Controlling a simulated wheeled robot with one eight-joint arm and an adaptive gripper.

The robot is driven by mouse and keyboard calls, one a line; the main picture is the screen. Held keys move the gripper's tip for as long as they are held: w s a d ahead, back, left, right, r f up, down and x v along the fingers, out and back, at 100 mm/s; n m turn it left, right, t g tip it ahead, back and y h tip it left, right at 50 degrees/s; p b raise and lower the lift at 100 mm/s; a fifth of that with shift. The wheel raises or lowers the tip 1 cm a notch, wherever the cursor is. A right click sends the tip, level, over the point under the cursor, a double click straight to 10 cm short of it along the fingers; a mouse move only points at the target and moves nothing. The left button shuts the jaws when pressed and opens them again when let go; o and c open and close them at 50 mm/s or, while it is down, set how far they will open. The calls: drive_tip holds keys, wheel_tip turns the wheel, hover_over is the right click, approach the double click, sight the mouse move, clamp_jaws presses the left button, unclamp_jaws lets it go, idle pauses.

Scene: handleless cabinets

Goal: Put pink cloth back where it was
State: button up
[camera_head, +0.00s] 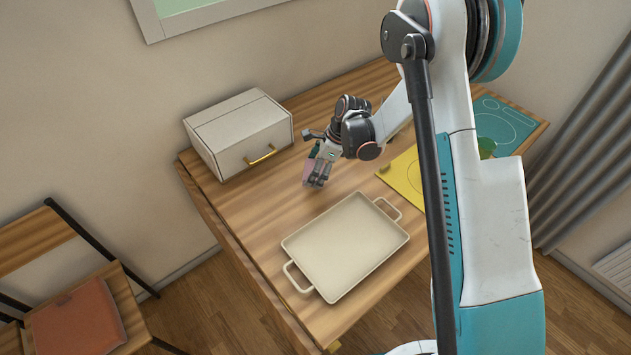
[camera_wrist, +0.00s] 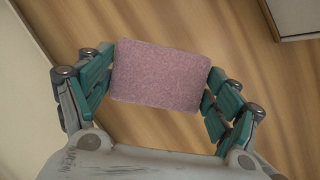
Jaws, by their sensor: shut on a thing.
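The pink cloth (camera_wrist: 160,76) is a small flat rectangle held between the two fingers of my gripper (camera_wrist: 158,92) in the wrist view. In the head view my gripper (camera_head: 318,176) is over the table between the white box and the tray. The gripper is shut on the cloth. Wood surface shows around the cloth in the wrist view; I cannot tell whether the cloth touches it.
A cream tray with two handles (camera_head: 345,245) lies at the table's front. A white box with a gold handle (camera_head: 238,136) stands at the back left. A yellow mat (camera_head: 404,177) and a teal mat (camera_head: 503,126) lie to the right. A chair with an orange cushion (camera_head: 78,318) stands left.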

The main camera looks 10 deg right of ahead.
drive_tip(key=shift+f+b, duration=0.55)
drive_tip(key=shift+f, duration=1.75)
drive_tip(key=shift+f, duration=0.1)
drive_tip(key=shift+f, duration=0.15)
drive_tip(key=o, duration=1)
drive_tip(key=shift+c, duration=0.2)
drive_tip(key=shift+r, duration=0.25)
